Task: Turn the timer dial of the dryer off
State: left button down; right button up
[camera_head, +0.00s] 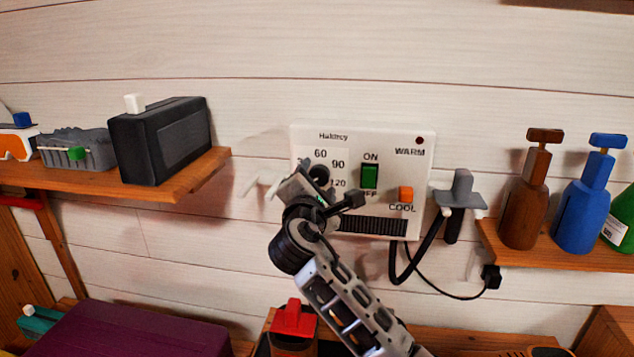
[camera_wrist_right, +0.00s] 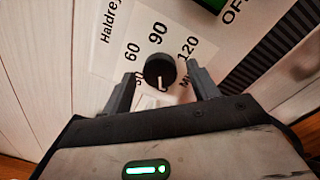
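The dryer (camera_head: 365,145) is a white wall panel with a black timer dial (camera_head: 320,174) at its left, beside printed 60, 90 and 120. In the right wrist view the round dial (camera_wrist_right: 160,70) has a white mark at its lower edge, pointing away from the 90. My right gripper (camera_wrist_right: 160,76) is open, with one dark finger on each side of the dial and gaps to it visible. In the head view the right gripper (camera_head: 318,184) covers the dial's lower part. Contact with the panel cannot be told. My left gripper is not in view.
The panel also has a green ON/OFF switch (camera_head: 370,176), an orange switch (camera_head: 406,194) and a dark vent (camera_head: 375,225). A grey holder (camera_head: 461,190) and black hose are right of it. Shelves with a black box (camera_head: 160,140) and bottles (camera_head: 526,190) flank it.

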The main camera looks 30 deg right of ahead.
jog(key=b+v, duration=0.2)
jog(key=v, duration=1.4)
jog(key=shift+b, duration=0.3)
jog(key=shift+f, duration=0.1)
